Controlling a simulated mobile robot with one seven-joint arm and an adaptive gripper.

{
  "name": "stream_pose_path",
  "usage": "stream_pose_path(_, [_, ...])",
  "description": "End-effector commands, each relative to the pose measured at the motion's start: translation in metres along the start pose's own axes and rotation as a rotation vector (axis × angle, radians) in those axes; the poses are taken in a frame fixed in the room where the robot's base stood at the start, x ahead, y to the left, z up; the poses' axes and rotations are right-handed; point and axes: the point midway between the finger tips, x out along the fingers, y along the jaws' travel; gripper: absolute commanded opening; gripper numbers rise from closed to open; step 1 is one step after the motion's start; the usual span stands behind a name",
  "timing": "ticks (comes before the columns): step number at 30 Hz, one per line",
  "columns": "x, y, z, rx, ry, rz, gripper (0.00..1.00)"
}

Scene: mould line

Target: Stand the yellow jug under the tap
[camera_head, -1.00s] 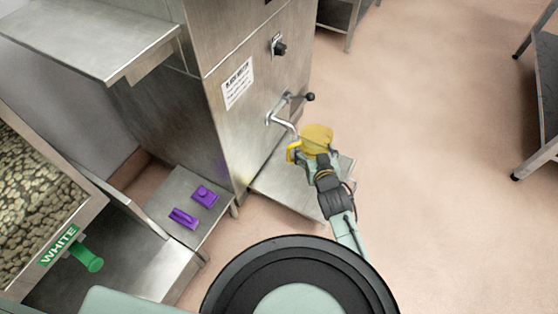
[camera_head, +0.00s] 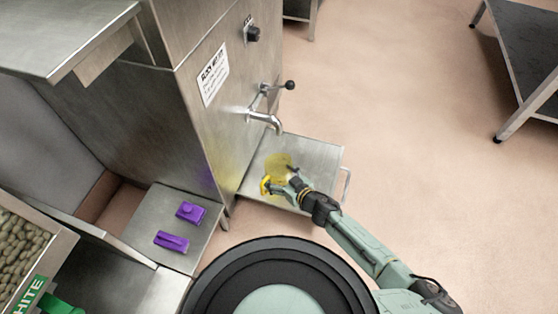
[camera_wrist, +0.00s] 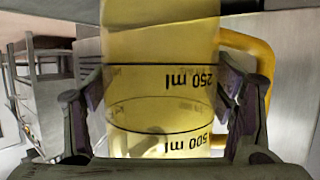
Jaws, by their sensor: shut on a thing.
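The yellow jug (camera_head: 281,164) is see-through, with a solid yellow handle at its left in the head view. My gripper (camera_head: 287,177) is shut around its body, over or on the metal shelf (camera_head: 318,158) below the tap. In the wrist view the jug (camera_wrist: 160,50) fills the middle between my gripper's pads (camera_wrist: 165,110), its 250 ml and 500 ml marks upside down. The tap (camera_head: 266,119) has a bent spout and a black-knobbed lever.
Two purple pieces (camera_head: 191,212) (camera_head: 171,242) lie on a low metal ledge at left. A bin of pale pieces with a green label (camera_head: 30,296) is at lower left. A dark-topped table (camera_head: 520,50) stands at upper right. The floor between is clear.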

Motion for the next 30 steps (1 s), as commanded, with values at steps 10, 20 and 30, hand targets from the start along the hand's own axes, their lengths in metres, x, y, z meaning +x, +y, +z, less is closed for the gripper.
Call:
stream_pose_path(10, [0.071, 0.052, -0.018, -0.003, 0.000, -0.001, 0.45])
stream_pose_path(20, [0.091, 0.066, -0.016, 0.004, 0.001, 0.002, 0.45])
stream_pose_path(30, [0.100, 0.066, 0.007, 0.002, 0.000, 0.002, 0.45])
